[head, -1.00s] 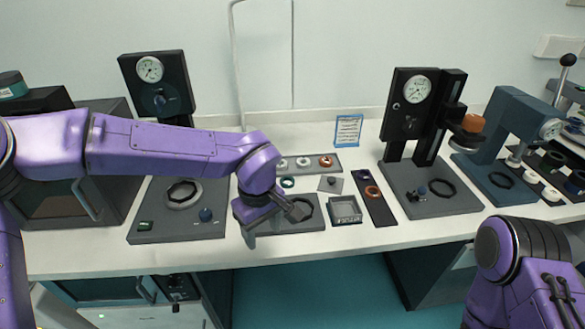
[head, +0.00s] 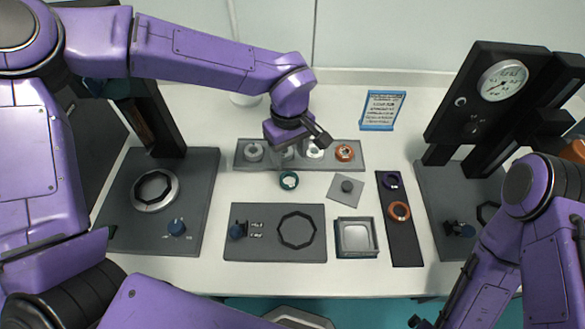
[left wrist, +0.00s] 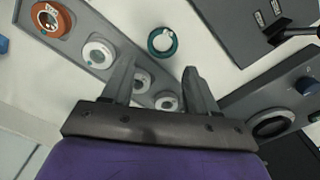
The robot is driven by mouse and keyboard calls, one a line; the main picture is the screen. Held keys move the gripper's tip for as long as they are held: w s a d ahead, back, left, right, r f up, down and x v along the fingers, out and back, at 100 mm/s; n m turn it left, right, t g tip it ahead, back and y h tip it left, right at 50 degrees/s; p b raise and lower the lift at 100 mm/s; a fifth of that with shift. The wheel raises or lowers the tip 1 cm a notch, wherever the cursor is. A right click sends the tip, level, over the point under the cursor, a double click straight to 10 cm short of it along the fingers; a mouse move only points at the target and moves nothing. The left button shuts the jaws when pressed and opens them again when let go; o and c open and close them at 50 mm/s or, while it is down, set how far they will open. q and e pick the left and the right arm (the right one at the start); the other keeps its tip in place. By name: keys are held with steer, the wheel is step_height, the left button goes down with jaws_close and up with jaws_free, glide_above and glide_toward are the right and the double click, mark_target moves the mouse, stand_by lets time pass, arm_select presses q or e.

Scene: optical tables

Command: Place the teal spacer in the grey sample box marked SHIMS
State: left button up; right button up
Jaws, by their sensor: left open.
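The teal spacer (head: 289,187) is a small ring lying flat on the white table, in front of the ring strip. In the left wrist view the teal spacer (left wrist: 153,42) lies beyond the fingertips, apart from them. My left gripper (head: 300,148) is open and empty, above the ring strip and just behind the spacer; its two fingers (left wrist: 157,70) show spread in the wrist view. The grey sample box (head: 357,254) stands open at the front, right of the spacer; it looks empty and no marking is readable. Of my right arm, dark parts (head: 442,308) show at lower right; its jaws are unclear.
A grey strip (head: 247,164) holds several rings at the back. A grey plate (head: 270,252) with a black ring is left of the box; a dark strip (head: 405,246) with two rings is right.

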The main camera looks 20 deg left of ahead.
mark_target(289, 179)
arm_select(q)
steer(key=f+p, duration=0.1)
steer(key=f, duration=0.7)
steer(key=shift+s+f, duration=0.15)
steer(key=shift+s, duration=0.05)
steer(key=c, duration=0.8)
